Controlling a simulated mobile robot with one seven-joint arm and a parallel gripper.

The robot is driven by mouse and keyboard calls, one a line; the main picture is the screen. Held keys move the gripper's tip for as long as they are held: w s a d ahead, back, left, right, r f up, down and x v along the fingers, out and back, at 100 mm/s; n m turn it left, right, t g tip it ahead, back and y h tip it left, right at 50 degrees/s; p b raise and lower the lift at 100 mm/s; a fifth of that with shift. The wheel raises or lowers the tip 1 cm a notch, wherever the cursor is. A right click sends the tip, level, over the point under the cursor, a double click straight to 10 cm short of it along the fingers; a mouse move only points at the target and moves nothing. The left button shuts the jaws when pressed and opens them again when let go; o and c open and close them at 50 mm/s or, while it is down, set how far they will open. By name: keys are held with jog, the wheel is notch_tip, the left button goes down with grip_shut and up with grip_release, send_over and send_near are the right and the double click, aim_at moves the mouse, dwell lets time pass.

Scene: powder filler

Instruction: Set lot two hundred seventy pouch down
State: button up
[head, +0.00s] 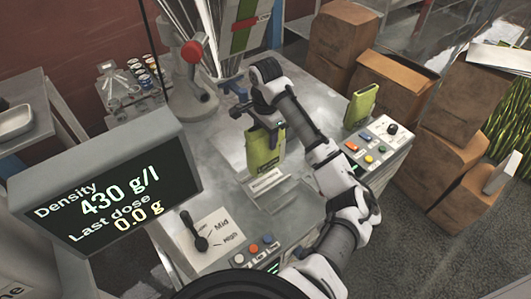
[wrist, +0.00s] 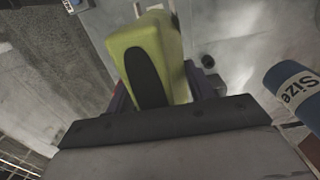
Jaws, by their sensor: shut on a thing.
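A yellow-green pouch (head: 264,150) hangs below my gripper (head: 268,122) in the head view. My gripper is shut on its top. In the wrist view the pouch (wrist: 152,58) shows between the fingers, with a dark oval patch on its side. A small clear-and-grey stand (head: 270,192) is on the machine table just below and in front of the pouch. I cannot tell whether the pouch touches it. Any lot number on the pouch is too small to read.
A second yellow-green pouch (head: 361,105) stands at the table's right, behind a button panel (head: 374,146). A display (head: 105,185) reads density 430 g/l, last dose 0.0 g. A dial lever (head: 201,240) is at front. Brown boxes (head: 393,83) stand on the right.

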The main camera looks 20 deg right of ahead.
aim_at(266, 152)
notch_tip(266, 152, down, 8)
jog(key=shift+r+p, duration=0.1)
jog(key=shift+p, duration=0.5)
jog(key=o, duration=1.2)
notch_tip(266, 152, up, 12)
jog(key=shift+r+b, duration=0.1)
jog(key=shift+b, duration=0.55)
